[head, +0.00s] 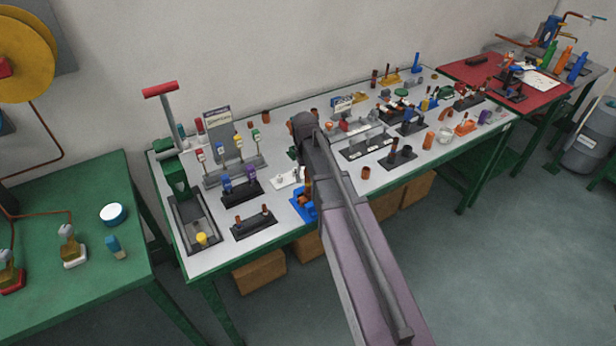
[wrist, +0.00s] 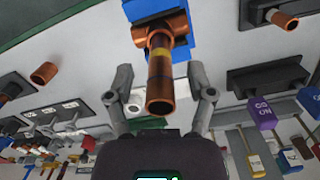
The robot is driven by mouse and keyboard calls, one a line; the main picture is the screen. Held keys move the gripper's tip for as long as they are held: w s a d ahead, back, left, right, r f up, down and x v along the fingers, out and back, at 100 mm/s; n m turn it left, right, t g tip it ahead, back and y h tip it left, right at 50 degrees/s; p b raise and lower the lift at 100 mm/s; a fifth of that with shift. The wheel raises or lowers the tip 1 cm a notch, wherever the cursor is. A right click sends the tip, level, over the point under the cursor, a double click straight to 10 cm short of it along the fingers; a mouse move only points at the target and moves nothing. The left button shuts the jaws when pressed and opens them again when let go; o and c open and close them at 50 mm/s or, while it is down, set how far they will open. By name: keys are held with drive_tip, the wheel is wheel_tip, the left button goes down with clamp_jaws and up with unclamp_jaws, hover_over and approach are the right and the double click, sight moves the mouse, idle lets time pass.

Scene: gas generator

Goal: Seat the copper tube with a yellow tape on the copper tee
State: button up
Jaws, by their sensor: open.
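The copper tube with yellow tape (wrist: 160,88) stands at the top middle of the wrist view, its open end towards the camera. Its far end meets the copper tee (wrist: 178,27), which sits in a blue holder (wrist: 205,12). How deep the tube sits in the tee cannot be told. My gripper (wrist: 160,74) is open, with one finger on each side of the tube and a visible gap on both sides. In the head view the blue holder (head: 301,205) is at the front edge of the table, partly behind my arm.
A short loose copper piece (wrist: 44,73) lies left of the tube. Black holders with copper tubes stand at left (wrist: 14,88) and right (wrist: 262,22). Several valves and padlock-like blocks (wrist: 262,112) crowd the table behind. The floor in front of the green table (head: 215,262) is clear.

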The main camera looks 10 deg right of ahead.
drive_tip(key=shift+w+a+r+p, duration=0.1)
drive_tip(key=shift+w+r+p, duration=0.05)
drive_tip(key=shift+r+p, duration=1.55)
drive_tip(key=shift+w+r+p, duration=0.1)
drive_tip(key=shift+r+p, duration=1.4)
drive_tip(key=shift+r, duration=0.3)
drive_tip(key=s, duration=1.6)
drive_tip(key=shift+s+d+m+t, duration=0.25)
drive_tip(key=shift+d+m+t, duration=0.15)
drive_tip(key=shift+d, duration=0.05)
